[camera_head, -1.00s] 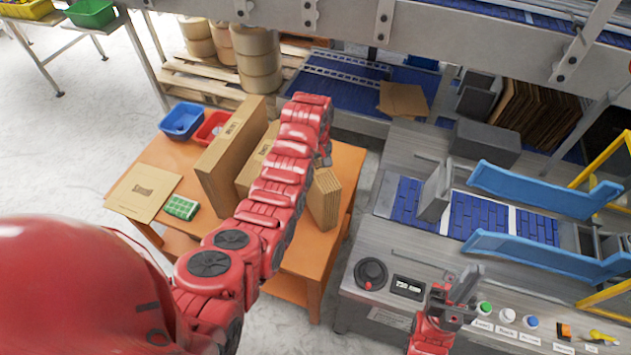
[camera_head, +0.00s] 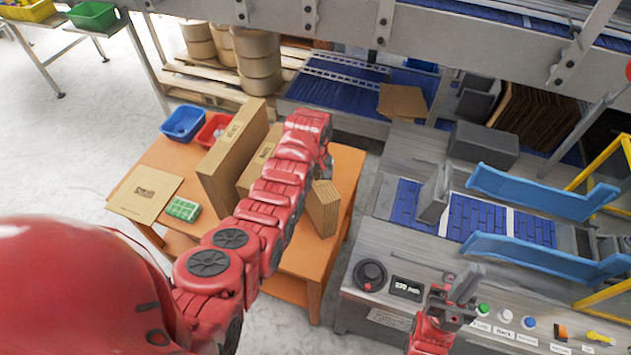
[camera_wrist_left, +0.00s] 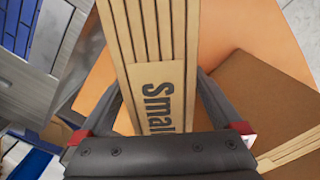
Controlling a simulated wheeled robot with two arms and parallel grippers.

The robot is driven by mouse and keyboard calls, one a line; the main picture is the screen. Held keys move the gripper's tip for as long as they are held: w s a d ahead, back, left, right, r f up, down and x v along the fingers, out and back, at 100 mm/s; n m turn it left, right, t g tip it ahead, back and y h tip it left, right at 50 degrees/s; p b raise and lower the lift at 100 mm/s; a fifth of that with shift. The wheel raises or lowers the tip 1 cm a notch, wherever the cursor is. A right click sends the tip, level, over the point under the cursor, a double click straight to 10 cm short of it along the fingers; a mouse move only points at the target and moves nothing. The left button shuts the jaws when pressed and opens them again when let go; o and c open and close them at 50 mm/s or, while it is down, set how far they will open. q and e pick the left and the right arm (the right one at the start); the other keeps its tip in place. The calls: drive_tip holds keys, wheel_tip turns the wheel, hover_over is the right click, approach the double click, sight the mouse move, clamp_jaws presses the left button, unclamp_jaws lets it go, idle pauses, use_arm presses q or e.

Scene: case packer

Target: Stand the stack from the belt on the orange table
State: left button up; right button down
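The stack (camera_head: 322,207) is a bundle of flat tan cardboard pieces near the right edge of the orange table (camera_head: 290,288). In the left wrist view the stack (camera_wrist_left: 158,60) shows several layers and the print "Small". My left gripper (camera_wrist_left: 160,92) has a finger against each side of it. In the head view my arm mostly hides this gripper, and the stack looks close to upright, its foot at the tabletop; I cannot tell whether it bears on it. My right gripper (camera_head: 462,290) is in front of the machine panel, fingers upward, apparently empty.
Two larger cardboard stacks, the tall one (camera_head: 232,150) and one (camera_head: 258,160) partly behind my arm, stand on the table. A flat carton (camera_head: 146,192), green pack (camera_head: 183,208), blue bin (camera_head: 183,122) and red bin (camera_head: 213,129) are to the left. The blue belt (camera_head: 480,218) has blue guides.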

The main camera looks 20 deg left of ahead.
sight(315, 173)
use_arm(q)
drive_tip(key=shift+r, duration=0.15)
drive_tip(key=shift+r, duration=0.15)
drive_tip(key=shift+w+r, duration=0.1)
drive_tip(key=shift+r, duration=0.2)
wheel_tip(315, 173, up, 6)
drive_tip(key=shift+b, duration=0.9)
wheel_tip(315, 173, up, 5)
drive_tip(key=p, duration=0.5)
drive_tip(key=shift+r, duration=0.15)
drive_tip(key=shift+s, duration=0.2)
